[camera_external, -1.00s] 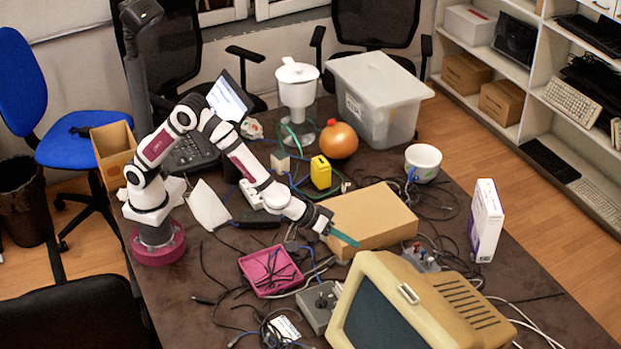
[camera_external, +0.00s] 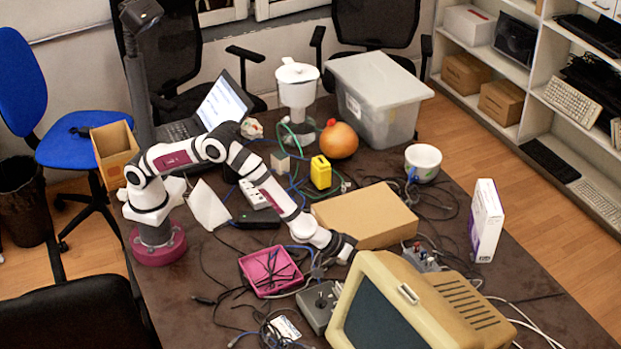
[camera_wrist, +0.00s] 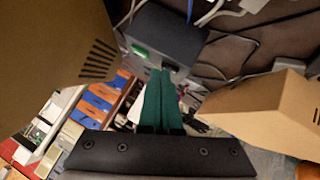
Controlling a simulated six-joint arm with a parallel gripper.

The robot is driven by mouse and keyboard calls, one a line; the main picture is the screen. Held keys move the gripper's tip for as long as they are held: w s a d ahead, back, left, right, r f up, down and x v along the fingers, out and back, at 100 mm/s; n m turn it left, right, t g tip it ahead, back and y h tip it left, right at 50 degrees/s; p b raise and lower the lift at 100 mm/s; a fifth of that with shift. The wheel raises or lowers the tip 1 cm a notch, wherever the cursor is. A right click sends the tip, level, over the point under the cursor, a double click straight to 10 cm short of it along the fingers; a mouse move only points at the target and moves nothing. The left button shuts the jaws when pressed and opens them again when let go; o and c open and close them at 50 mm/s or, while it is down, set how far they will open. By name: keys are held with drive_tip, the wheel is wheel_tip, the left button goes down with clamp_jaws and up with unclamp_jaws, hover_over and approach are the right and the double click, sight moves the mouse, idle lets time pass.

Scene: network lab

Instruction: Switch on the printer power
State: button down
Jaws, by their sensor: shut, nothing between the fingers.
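A grey box with small coloured switches (camera_external: 425,258) sits on the table between the cardboard box and the old monitor. A dark grey box (camera_wrist: 165,35) with a green rocker-like part (camera_wrist: 141,52) is ahead in the wrist view; it appears to be the same box. My gripper (camera_wrist: 166,84) is shut and empty, its teal fingers together and pointing at that box's near face. I cannot tell whether the tips touch it. In the external view my fingertips are hidden behind the monitor's top left corner. No printer is clearly identifiable, and no switch label is readable.
The beige monitor (camera_external: 440,300) and the cardboard box (camera_external: 365,215) flank my gripper closely. Another grey box (camera_external: 318,305), a pink tray (camera_external: 270,270) and many loose cables lie on the near table. A white carton (camera_external: 486,220) stands at right.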

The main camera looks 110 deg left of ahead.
drive_tip(key=shift+w+d+f, duration=0.2)
drive_tip(key=shift+d+f, duration=0.05)
drive_tip(key=shift+f, duration=0.15)
drive_tip(key=shift+s+a+f, duration=0.1)
drive_tip(key=shift+s+a, duration=0.55)
drive_tip(key=w+a+r+v, duration=0.1)
drive_tip(key=a+r+v, duration=0.1)
drive_tip(key=v, duration=1.1)
